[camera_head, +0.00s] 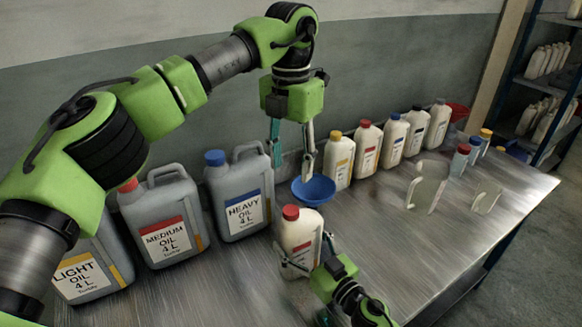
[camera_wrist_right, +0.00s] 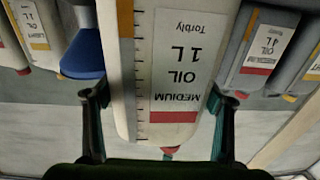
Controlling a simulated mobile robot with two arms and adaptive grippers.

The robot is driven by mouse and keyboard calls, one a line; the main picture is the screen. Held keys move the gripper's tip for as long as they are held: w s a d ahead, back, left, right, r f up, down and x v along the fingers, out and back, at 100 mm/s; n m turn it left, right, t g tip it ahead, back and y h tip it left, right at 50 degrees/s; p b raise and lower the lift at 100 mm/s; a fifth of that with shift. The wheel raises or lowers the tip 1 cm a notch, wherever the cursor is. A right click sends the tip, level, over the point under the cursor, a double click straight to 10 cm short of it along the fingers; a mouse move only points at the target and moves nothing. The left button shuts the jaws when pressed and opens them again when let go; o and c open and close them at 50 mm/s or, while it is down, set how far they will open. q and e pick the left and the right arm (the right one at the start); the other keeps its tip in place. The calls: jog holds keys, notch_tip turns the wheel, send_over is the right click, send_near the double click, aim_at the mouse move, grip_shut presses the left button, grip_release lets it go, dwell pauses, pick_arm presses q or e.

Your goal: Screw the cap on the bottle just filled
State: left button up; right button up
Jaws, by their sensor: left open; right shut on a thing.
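A white bottle (camera_head: 299,240) with a red cap (camera_head: 290,212) on its top stands upright on the front part of the table. My right gripper (camera_head: 304,256) is shut around its body. In the right wrist view, upside down, the bottle (camera_wrist_right: 170,60) reads "MEDIUM OIL 1 L" and its red cap (camera_wrist_right: 171,151) shows at the neck. I cannot tell how tightly the cap sits. My left gripper (camera_head: 292,165) is open and empty, pointing down behind and above the bottle, near a blue funnel (camera_head: 314,190).
Grey canisters, heavy (camera_head: 240,197), medium (camera_head: 165,222) and light (camera_head: 88,268), stand at the left. A row of white bottles (camera_head: 366,150) lines the back. Clear jugs (camera_head: 425,190) and small capped containers (camera_head: 460,160) are at the right. The table's right front (camera_head: 415,255) is clear.

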jog(key=o, duration=2.3)
jog(key=shift+s, duration=0.1)
jog(key=v, duration=1.2)
jog(key=shift+f, duration=0.1)
